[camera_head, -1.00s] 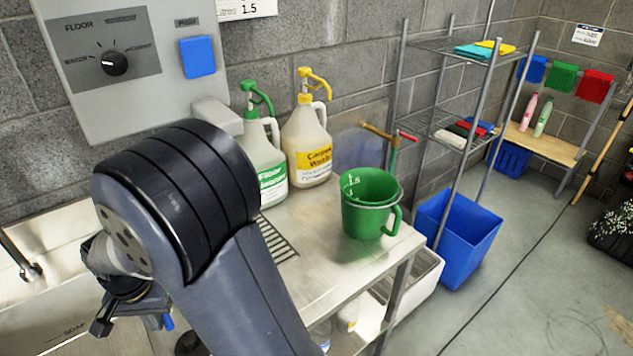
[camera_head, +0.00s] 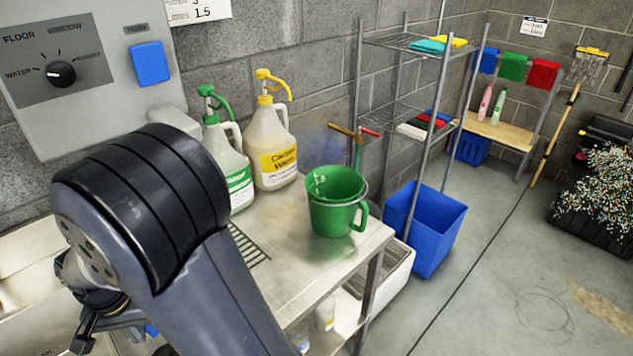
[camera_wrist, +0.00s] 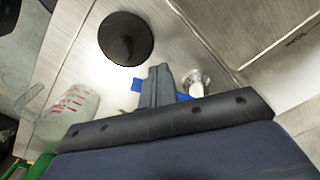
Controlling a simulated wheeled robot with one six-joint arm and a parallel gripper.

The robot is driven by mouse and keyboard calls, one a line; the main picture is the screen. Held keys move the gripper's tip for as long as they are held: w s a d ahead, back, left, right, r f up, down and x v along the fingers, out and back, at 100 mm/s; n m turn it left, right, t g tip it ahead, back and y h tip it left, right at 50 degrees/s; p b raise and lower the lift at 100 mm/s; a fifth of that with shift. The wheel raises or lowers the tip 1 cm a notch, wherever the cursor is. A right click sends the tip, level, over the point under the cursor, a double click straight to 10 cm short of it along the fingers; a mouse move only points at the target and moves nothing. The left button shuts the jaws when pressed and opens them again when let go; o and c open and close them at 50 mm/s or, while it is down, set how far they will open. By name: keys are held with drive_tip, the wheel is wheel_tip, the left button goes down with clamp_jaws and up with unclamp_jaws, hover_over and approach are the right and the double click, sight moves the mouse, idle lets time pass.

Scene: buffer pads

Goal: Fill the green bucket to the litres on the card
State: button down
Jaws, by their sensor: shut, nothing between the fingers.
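The green bucket (camera_head: 337,222) stands upright on the steel counter, its handle to the right and white marks on its inner wall. The grey dispenser panel (camera_head: 75,115) on the wall has a black knob (camera_head: 61,74) and a blue button (camera_head: 150,64). My gripper (camera_head: 88,335) is low at the left, partly hidden by my arm, well left of the bucket. In the wrist view my gripper's fingers (camera_wrist: 158,86) are shut and empty above the steel surface.
Floor cleaner (camera_head: 228,165) and carpet wash (camera_head: 272,150) jugs stand behind the counter's middle. A blue bin (camera_head: 425,230) is right of it. The wrist view shows a clear jug with red marks (camera_wrist: 70,110) and a black disc (camera_wrist: 125,38).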

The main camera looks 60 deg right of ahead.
drive_tip(key=shift+d, duration=1.1)
drive_tip(key=shift+w+d, duration=0.25)
drive_tip(key=shift+d, duration=0.75)
drive_tip(key=a+r+p, duration=0.1)
drive_tip(key=r+p, duration=0.2)
drive_tip(key=a+r+p, duration=0.1)
drive_tip(key=r, duration=0.1)
drive_tip(key=shift+s+a+r, duration=0.15)
drive_tip(key=shift+s+a, duration=0.2)
drive_tip(key=shift+f, duration=0.2)
